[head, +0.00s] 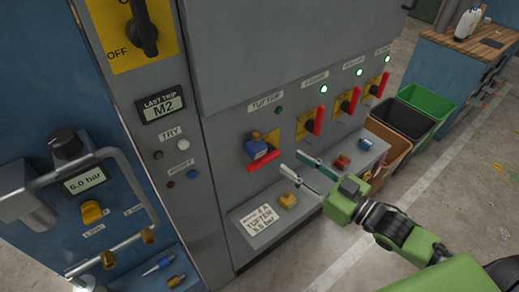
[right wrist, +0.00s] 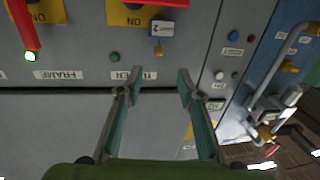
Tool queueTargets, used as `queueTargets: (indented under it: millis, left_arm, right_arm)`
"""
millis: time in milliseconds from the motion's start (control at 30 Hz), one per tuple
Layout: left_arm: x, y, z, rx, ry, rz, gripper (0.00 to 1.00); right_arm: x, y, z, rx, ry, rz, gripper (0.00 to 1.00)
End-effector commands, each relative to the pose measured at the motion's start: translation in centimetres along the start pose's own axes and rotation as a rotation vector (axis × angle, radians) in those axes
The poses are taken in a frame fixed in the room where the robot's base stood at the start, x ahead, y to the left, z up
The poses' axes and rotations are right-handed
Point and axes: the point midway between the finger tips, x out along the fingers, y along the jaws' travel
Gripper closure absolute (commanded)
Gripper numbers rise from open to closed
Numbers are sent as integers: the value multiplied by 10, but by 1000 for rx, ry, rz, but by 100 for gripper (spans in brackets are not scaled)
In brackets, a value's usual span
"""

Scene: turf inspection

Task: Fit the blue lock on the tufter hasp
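The blue lock (head: 257,147) sits at the tufter switch on the grey cabinet, against its yellow plate. It also shows in the right wrist view (right wrist: 160,28), with a small brass-coloured part below it. I cannot tell whether its shackle passes through the hasp, which is mostly hidden. The tufter's red handle (head: 263,161) lies sideways. My right gripper (head: 312,174) is open and empty, in front of the cabinet and apart from the lock. Its two teal fingers also show spread in the wrist view (right wrist: 159,74). My left gripper is not in view.
A ledge below the switches holds a yellow lock (head: 288,200), a red lock (head: 341,161) and a white tufter card (head: 259,218). Other switches with upright red handles (head: 319,121) have lit green lamps. Bins (head: 425,103) stand right; a pipe handle (head: 130,175) projects left.

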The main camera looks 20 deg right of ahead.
Motion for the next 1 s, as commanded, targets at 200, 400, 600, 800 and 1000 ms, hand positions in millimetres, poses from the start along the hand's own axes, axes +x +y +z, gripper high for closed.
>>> queueTargets:
  millis: [200, 400, 600, 800, 1000]
  left_arm:
    - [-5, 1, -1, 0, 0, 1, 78]
    - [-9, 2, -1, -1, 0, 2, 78]
    - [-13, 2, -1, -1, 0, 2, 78]
    - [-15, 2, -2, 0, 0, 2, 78]
    - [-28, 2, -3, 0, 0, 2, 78]
  right_arm:
    - [27, 1, -2, -2, 3, 2, 65]
    - [54, 1, -2, -2, 3, 2, 65]
    - [74, 2, 0, -1, 0, 3, 65]
    - [82, 1, 0, -2, -2, 3, 65]
    - [105, 2, -3, -2, 0, 3, 65]
